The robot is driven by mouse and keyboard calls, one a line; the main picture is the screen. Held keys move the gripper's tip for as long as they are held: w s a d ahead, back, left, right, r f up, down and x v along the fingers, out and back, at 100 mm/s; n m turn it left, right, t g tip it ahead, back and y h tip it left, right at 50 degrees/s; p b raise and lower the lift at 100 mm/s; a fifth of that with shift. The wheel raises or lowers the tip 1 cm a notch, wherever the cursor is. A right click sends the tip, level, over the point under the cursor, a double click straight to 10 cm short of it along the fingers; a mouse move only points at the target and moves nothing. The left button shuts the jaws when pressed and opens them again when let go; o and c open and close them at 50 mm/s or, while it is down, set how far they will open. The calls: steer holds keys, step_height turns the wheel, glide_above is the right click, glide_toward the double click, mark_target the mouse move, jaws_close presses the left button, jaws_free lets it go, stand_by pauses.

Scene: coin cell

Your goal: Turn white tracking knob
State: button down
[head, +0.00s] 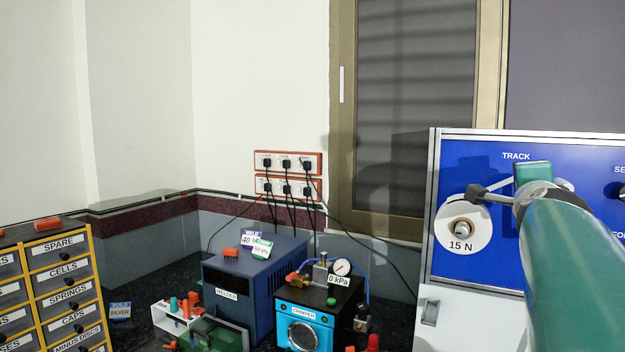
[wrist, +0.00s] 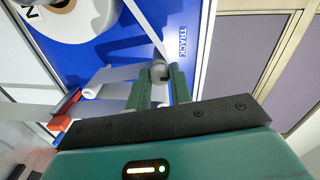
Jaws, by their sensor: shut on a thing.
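The white tracking knob (wrist: 160,70) shows as a small pale grey-white round part on the blue panel, near the TRACK label in the wrist view. My gripper (wrist: 160,79) has its two green fingers on either side of the knob, shut on it. The fingers partly cover the knob, so its turn angle cannot be read. In the head view, my arm reaches in from the lower right to the panel (head: 477,156) below the TRACK label. The knob is hidden there behind my wrist.
A white reel (head: 465,228) marked 15 N is mounted left of my wrist. In the wrist view, a pale strip runs past the knob, and a grey roller (wrist: 108,74) and red block (wrist: 60,123) are close to my fingers. A welder (head: 240,290) and crimper (head: 304,325) stand left.

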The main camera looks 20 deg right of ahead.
stand_by(0.4)
steer(key=c, duration=1.3)
jaws_free()
steer(key=shift+o, duration=0.2)
steer(key=shift+s+a, duration=0.1)
